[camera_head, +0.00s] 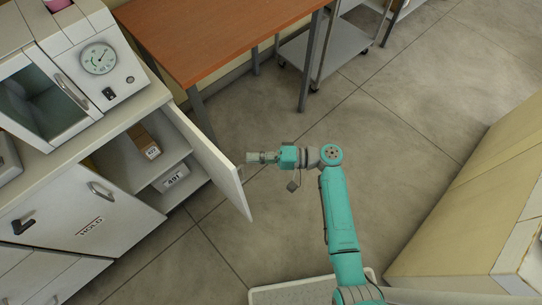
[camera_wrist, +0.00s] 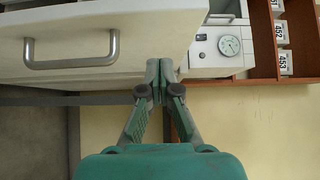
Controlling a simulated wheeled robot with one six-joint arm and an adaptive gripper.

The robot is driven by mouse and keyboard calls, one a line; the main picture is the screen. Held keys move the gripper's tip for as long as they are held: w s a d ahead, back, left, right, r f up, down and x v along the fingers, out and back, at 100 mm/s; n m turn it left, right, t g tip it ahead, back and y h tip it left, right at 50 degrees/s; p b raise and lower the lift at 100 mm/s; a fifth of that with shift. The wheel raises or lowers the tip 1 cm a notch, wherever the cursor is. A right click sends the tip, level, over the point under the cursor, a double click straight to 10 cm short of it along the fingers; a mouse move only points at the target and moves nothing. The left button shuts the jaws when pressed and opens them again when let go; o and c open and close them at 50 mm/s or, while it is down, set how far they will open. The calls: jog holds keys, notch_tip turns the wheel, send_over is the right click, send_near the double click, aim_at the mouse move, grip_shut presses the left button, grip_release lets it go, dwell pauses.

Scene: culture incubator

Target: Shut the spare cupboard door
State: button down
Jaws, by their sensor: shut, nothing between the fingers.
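The open cupboard door (camera_head: 212,160) is a white panel swung out from the cabinet front. Its outer face and metal handle (camera_wrist: 72,62) fill the upper left of the wrist view. My gripper (camera_head: 244,167) is at the outer side of this door, close to its free part. The fingertips (camera_wrist: 159,68) are together and empty, by the panel's edge in the wrist view. I cannot tell whether they touch it. Inside the open cupboard a brown box (camera_head: 147,146) and a box labelled 491 (camera_head: 174,179) sit on shelves.
A shut cabinet front labelled HOLD (camera_head: 90,228) is left of the opening. An incubator with a dial (camera_head: 98,58) stands on the counter. An orange-topped table (camera_head: 215,30) is behind, with a grey trolley (camera_head: 335,55) beside it. Floor around my arm is clear.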

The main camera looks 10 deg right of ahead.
jog(key=shift+s+a, duration=0.6)
jog(key=shift+a, duration=0.25)
jog(key=shift+s+a, duration=0.55)
jog(key=shift+a, duration=0.3)
